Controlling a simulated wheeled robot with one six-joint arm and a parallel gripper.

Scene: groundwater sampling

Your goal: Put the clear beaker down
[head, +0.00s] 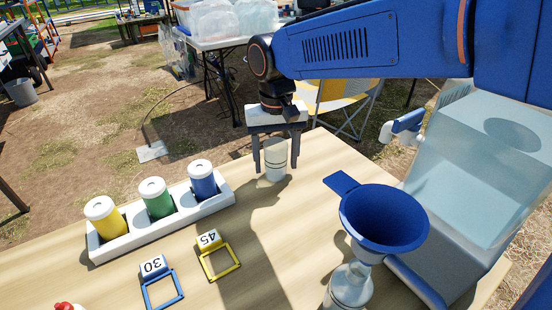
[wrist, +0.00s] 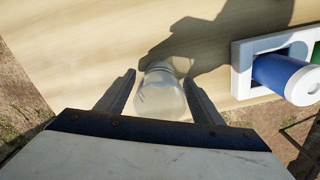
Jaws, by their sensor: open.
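The clear beaker (head: 275,160) stands upright on the wooden table near its far edge, right of the bottle rack. It also shows in the wrist view (wrist: 161,92), between the fingers. My gripper (head: 276,166) points down over the beaker, with one finger on each side of it. In the wrist view my gripper (wrist: 160,88) is open, and gaps show between the fingers and the glass. The beaker's base appears to rest on the table.
A white rack (head: 160,222) holds yellow, green and blue bottles. A blue funnel (head: 384,219) sits on a clear bottle (head: 349,287) at right, beside a large water container (head: 480,165). Square frames, yellow (head: 221,264) and blue (head: 164,291), lie in front. The table's middle is clear.

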